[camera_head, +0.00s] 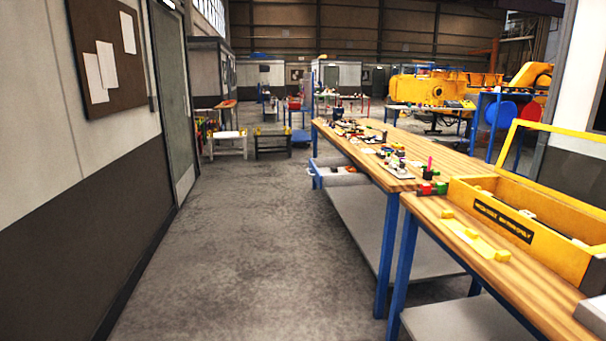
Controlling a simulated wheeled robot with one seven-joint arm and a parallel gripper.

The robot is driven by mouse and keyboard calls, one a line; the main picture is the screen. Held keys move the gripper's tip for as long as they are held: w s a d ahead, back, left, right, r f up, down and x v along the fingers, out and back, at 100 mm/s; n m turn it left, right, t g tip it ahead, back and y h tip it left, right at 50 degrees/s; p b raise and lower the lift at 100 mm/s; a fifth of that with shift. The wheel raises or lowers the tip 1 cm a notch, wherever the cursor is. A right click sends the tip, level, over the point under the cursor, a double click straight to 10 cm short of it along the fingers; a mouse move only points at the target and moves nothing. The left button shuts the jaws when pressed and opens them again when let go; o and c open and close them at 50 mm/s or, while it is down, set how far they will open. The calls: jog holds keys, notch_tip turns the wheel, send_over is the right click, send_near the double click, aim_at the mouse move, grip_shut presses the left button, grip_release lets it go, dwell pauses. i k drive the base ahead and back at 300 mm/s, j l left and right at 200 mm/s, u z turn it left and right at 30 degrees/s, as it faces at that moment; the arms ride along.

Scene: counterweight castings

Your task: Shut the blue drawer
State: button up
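A blue drawer (315,176) shows under the far end of the long wooden workbench (392,172), on the bench's left side. It appears pulled out past the bench edge toward the aisle, and something grey or white shows in or above it. It is small at this distance, so its contents are unclear. My gripper and arm are not in view.
A grey concrete aisle (240,250) runs clear between the left wall and the benches. A yellow crate (520,222) and yellow blocks (480,240) sit on the near bench. Low stands (229,144) stand farther along the aisle. A notice board (103,60) hangs left.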

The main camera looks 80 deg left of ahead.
aim_at(319, 168)
jog(key=k+u, duration=0.2)
jog(key=u, duration=1.3)
jog(key=i+j+u, duration=0.85)
jog(key=u, duration=0.15)
jog(key=i+j, duration=0.25)
jog(key=i, duration=0.2)
jog(key=i+j, duration=0.2)
jog(key=i, duration=0.2)
jog(key=i+j, duration=0.25)
jog(key=i, duration=0.2)
jog(key=i+j+u, duration=0.2)
jog(key=i, duration=0.15)
jog(key=i+u, duration=0.25)
jog(key=i, duration=0.15)
